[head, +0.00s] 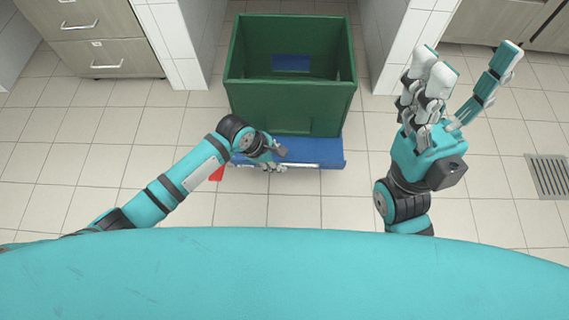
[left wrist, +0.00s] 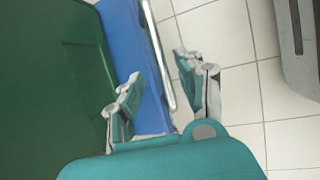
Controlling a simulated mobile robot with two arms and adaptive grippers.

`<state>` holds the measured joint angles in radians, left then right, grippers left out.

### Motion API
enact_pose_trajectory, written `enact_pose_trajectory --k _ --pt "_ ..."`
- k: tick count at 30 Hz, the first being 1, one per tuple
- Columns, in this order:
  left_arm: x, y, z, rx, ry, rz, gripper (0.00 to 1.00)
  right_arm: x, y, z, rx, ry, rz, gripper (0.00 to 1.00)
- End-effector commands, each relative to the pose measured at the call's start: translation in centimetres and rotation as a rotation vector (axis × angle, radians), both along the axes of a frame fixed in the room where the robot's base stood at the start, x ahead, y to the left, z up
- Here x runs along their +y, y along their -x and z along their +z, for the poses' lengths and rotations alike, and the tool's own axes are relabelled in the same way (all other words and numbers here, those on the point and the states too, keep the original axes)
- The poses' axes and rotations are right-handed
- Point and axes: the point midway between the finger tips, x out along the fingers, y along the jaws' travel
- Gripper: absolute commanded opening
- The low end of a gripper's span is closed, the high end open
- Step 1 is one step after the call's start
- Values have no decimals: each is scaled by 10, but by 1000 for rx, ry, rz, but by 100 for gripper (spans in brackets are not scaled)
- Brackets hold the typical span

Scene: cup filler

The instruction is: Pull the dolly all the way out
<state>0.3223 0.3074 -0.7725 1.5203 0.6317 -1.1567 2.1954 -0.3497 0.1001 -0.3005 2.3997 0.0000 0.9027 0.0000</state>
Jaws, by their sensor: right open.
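The blue dolly (head: 330,150) stands on the tiled floor under a green bin (head: 285,112), and its front edge sticks out in front of the bin. A silver handle bar (head: 308,166) runs along that edge. My left gripper (head: 272,162) is at the left part of the bar. In the left wrist view, the fingers of my left gripper (left wrist: 160,66) are spread apart, with the bar (left wrist: 157,57) between them and the blue dolly (left wrist: 125,35) behind the left finger. My right gripper (head: 468,60) is open and empty, raised to the right of the bin.
White tiled walls (head: 398,45) stand on both sides of the bin. A drawer cabinet (head: 100,50) is at the upper left. A floor drain (head: 550,175) lies at the right. A small red piece (head: 216,174) shows beside my left arm. The floor before the dolly is clear.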

Motion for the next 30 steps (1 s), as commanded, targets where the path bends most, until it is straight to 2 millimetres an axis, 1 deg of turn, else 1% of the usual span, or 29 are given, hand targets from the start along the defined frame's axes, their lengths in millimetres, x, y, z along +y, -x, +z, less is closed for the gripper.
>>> enact_pose_trajectory --k 1,3,5,9,13,21,23,30 --pt "-5 -2 -16 0 0 0 38 0 1 -12 -4 -1 1 65" --pt "-9 -4 -28 1 -1 1 38 0 0 -20 0 0 0 65" --pt "-13 -7 -36 0 0 1 38 0 0 -24 -1 0 0 65" --pt "-19 -9 -48 1 0 1 38 0 -2 -26 -15 2 -1 65" --pt "-22 -11 -52 -1 1 1 38 1 -3 -26 -19 3 -2 65" --pt "-22 -11 -52 -1 0 1 38 1 -3 -25 -19 5 -1 65" --pt "-22 -10 -52 -1 0 1 32 1 -3 -25 -19 5 -1 65" --pt "-22 -10 -52 0 0 1 0 1 -3 -25 -20 3 -1 65"
